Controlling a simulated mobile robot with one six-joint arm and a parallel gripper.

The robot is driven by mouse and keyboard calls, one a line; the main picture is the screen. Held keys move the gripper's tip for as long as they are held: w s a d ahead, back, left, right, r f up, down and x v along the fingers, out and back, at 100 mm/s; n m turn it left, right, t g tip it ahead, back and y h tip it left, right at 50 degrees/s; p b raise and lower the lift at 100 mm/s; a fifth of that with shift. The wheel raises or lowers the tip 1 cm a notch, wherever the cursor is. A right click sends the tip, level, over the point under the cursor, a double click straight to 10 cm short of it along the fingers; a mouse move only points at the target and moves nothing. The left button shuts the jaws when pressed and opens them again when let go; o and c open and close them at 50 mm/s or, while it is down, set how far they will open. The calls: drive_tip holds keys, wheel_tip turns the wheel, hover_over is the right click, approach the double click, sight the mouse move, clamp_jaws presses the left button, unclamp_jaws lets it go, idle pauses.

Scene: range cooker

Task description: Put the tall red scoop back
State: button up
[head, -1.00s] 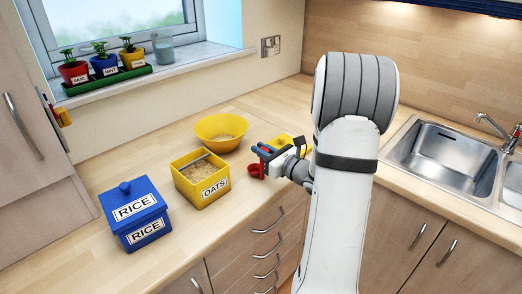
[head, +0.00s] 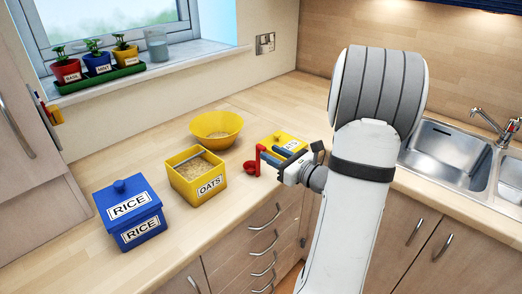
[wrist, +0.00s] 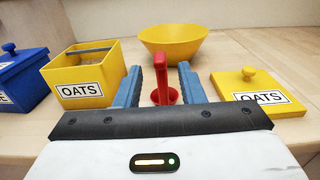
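The tall red scoop (head: 249,168) stands on the worktop to the right of the oats box, its round bowl at the bottom and its handle upright. In the wrist view the scoop's handle (wrist: 161,70) rises in the gap between my two blue fingers, with clear space on both sides. My gripper (wrist: 161,85) is open and empty; it also shows in the head view (head: 277,156), just right of the scoop. The open yellow oats box (head: 211,187) holds oats, and a grey bar lies across its inside. Its yellow lid (head: 277,137) lies on the worktop behind my gripper.
A yellow bowl (head: 217,127) stands behind the scoop, with something pale in it. A lidded blue rice box (head: 133,218) stands left of the oats box. The sink (head: 446,165) is at the right. Potted herbs (head: 97,63) stand on the sill. The front worktop strip is clear.

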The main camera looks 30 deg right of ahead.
drive_tip(key=v, duration=0.5)
drive_tip(key=s+a+f+n+g+y, duration=0.1)
drive_tip(key=s+a+n+g+y, duration=0.1)
drive_tip(key=s+a+n+g, duration=0.5)
drive_tip(key=a+n+g+y, duration=0.2)
drive_tip(key=a+n+g, duration=0.45)
drive_tip(key=a, duration=0.75)
drive_tip(key=s+r+n+h, duration=0.1)
drive_tip(key=s+n+h, duration=0.7)
drive_tip(key=n, duration=1)
drive_tip(key=shift+d+g+h, duration=0.3)
drive_tip(key=shift+g+h, duration=0.05)
drive_tip(key=shift+h, duration=0.65)
